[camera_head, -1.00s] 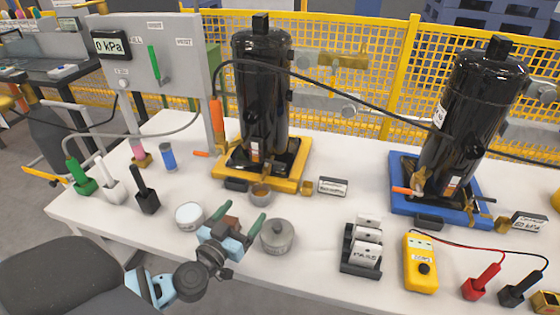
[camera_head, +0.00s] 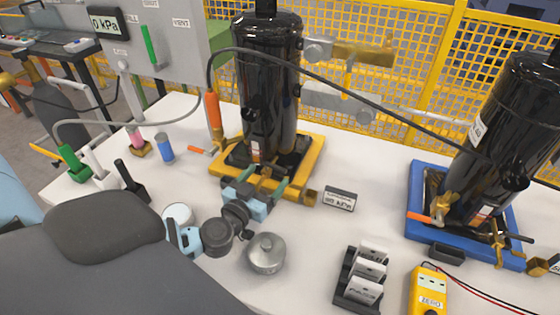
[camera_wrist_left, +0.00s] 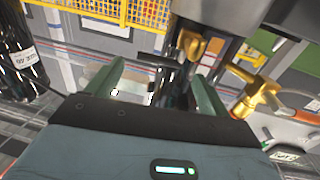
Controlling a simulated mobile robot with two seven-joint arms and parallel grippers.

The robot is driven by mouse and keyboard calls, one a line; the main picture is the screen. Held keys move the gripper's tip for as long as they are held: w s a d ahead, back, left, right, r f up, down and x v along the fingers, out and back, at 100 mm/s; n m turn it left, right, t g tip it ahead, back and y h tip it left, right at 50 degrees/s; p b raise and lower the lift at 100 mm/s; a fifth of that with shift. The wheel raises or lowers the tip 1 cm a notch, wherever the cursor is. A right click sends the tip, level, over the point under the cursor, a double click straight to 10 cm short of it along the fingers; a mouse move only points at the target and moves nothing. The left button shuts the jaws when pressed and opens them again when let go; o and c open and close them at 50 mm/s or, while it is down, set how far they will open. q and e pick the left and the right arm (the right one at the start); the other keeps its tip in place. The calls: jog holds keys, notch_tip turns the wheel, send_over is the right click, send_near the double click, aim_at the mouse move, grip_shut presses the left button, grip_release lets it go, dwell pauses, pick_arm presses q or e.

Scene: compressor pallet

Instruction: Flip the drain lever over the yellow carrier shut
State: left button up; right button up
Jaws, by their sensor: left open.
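The yellow carrier (camera_head: 312,165) holds an upright black compressor (camera_head: 270,85). My left gripper (camera_head: 257,180) is open at the carrier's front edge, fingers pointing toward the compressor, and hides the fittings there. In the left wrist view, a short dark lever (camera_wrist_left: 150,58) lies just beyond the open fingertips (camera_wrist_left: 158,72), beside a brass fitting (camera_wrist_left: 190,45); it looks like the drain lever, roughly level. I cannot tell whether a finger touches it. A second brass valve (camera_wrist_left: 257,95) with an orange handle (camera_wrist_left: 290,113) is at the right. My right gripper is out of view.
A lidded grey pot (camera_head: 266,253) and a white round tin (camera_head: 178,215) stand near my left wrist. A label stand (camera_head: 340,199) is right of the carrier. A black hose (camera_head: 360,95) arches above. The blue carrier (camera_head: 425,235) stands at the right.

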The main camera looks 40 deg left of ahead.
aim_at(275, 167)
pick_arm(q)
jog(key=w, duration=0.4)
jog(key=w+b, duration=0.1)
jog(key=w, duration=0.1)
jog(key=shift+w+a+f, duration=0.1)
jog(key=shift+w+a, duration=0.2)
jog(key=shift+a, duration=0.1)
jog(key=shift+w, duration=0.4)
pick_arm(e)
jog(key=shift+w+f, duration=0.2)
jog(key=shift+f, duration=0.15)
pick_arm(q)
jog(key=c, duration=0.7)
jog(key=y+p, duration=0.1)
jog(key=n+p, duration=0.1)
jog(key=shift+w+a+r+y+p, duration=0.15)
jog(key=shift+r+y+p, duration=0.2)
jog(key=shift+y+p, duration=0.05)
jog(key=shift+f, duration=0.3)
jog(key=o, duration=0.7)
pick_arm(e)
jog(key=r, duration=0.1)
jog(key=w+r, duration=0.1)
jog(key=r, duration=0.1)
